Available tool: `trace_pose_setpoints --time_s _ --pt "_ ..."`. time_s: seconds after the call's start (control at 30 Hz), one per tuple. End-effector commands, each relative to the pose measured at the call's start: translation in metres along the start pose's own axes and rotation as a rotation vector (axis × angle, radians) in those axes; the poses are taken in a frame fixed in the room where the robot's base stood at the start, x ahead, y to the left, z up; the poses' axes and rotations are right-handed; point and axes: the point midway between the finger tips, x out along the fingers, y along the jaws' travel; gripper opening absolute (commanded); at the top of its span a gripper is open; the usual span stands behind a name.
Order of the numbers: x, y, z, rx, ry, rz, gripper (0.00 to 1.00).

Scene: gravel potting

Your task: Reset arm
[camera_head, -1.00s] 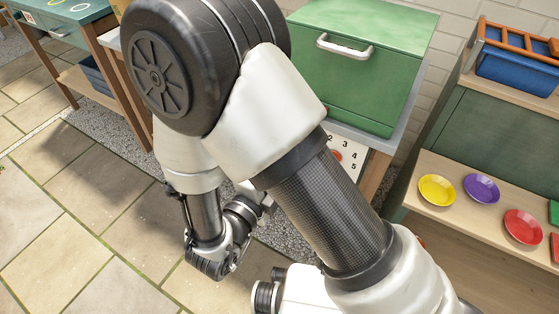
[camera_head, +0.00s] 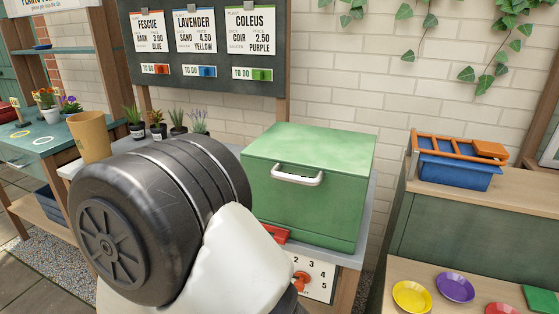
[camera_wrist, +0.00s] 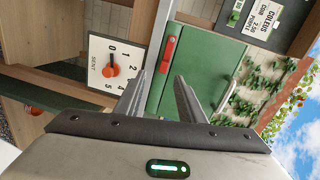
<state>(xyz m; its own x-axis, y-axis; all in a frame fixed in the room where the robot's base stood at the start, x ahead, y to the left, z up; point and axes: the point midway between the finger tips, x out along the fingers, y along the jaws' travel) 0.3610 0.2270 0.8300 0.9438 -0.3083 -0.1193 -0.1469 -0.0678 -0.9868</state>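My gripper (camera_wrist: 160,76) shows in the wrist view with its two fingers apart and nothing between them. Beyond the fingers is the green box (camera_wrist: 208,70) with a pale handle. In the wrist view the scene is turned sideways. In the head view my arm fills the lower left and middle, and my gripper is not seen there. The green box (camera_head: 308,185) is shut and stands on a grey-topped bench, just right of my arm. A dial panel (camera_head: 316,279) with an orange knob is below it; it also shows in the wrist view (camera_wrist: 116,62).
A brown pot (camera_head: 91,138) and several small potted plants (camera_head: 157,125) stand left on the bench. A card board (camera_head: 208,82) hangs behind. A blue crate (camera_head: 455,172) sits on the right shelf, with coloured saucers (camera_head: 412,297) lower down.

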Motion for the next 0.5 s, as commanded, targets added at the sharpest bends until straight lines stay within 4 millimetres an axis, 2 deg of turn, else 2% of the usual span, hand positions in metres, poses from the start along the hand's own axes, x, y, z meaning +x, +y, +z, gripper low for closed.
trace_pose_setpoints --time_s 0.03,0.1,0.2,0.27,0.37,0.47,0.5 --pt "0.018 -0.010 0.007 0.017 -0.028 0.060 0.36" --pt "0.040 -0.022 0.023 0.010 -0.114 0.157 0.36" --pt "0.065 -0.052 0.042 -0.047 -0.286 0.256 0.36" --pt "0.074 -0.074 0.046 -0.109 -0.396 0.283 0.36" --pt "0.079 -0.111 0.039 -0.257 -0.573 0.290 0.36" --pt "0.072 -0.140 0.011 -0.460 -0.720 0.268 0.36" --pt "0.068 -0.149 -0.006 -0.555 -0.769 0.258 0.36"
